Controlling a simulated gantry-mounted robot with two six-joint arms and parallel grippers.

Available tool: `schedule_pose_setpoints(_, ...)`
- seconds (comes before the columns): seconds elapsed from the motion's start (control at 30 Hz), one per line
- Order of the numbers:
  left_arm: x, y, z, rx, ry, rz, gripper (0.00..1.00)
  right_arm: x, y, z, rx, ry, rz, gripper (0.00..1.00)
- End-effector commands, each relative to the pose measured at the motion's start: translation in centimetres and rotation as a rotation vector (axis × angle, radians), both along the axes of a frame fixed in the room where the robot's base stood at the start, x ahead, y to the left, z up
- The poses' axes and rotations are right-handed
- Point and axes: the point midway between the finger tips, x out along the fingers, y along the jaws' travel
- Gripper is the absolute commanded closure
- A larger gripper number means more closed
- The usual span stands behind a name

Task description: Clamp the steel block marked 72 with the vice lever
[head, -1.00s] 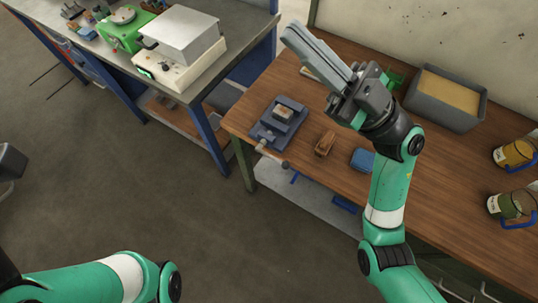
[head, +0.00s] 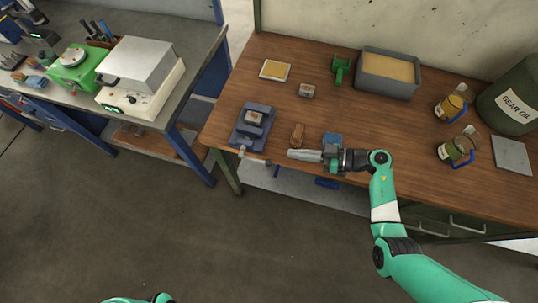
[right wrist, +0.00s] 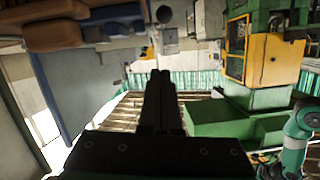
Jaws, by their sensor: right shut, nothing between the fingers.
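The blue-grey vice (head: 243,136) stands near the left front of the wooden bench. A small steel block (head: 254,117) sits in it; its marking is too small to read. The vice lever (head: 256,158) sticks out at the bench's front edge, pointing right. My right gripper (head: 291,154) is shut and empty, its fingers pointing left, a little right of the lever's end and apart from it. The shut fingers also show in the right wrist view (right wrist: 160,88). A second small block (head: 307,91) lies farther back, its mark unreadable. My left gripper is out of view.
A brown brush-like item (head: 297,133) and a blue item (head: 332,139) lie close behind my right gripper. A grey bin (head: 388,88), a green item (head: 341,70) and a yellow-topped square (head: 275,70) are at the back. Jugs (head: 450,107) stand right.

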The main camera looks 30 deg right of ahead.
Motion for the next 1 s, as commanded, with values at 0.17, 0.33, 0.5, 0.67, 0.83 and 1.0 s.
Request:
schedule_pose_setpoints(0.17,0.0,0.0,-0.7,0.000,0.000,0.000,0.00,1.1,1.2,-0.6,0.000,-0.001,0.004,1.00)
schedule_pose_setpoints(0.33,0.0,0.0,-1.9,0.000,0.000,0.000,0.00,3.4,3.6,-1.5,0.000,-0.002,0.007,1.00)
schedule_pose_setpoints(0.5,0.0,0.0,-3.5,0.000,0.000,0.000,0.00,6.1,6.2,-2.5,-0.001,-0.003,0.007,1.00)
schedule_pose_setpoints(0.67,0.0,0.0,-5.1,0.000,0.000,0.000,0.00,6.6,7.1,-4.7,0.001,0.001,0.000,1.00)
schedule_pose_setpoints(0.83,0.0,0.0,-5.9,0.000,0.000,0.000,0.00,6.4,7.4,-6.1,0.000,-0.001,0.000,1.00)
schedule_pose_setpoints(1.0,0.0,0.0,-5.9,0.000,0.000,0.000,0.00,6.3,7.4,-6.3,-0.001,-0.002,0.000,1.00)
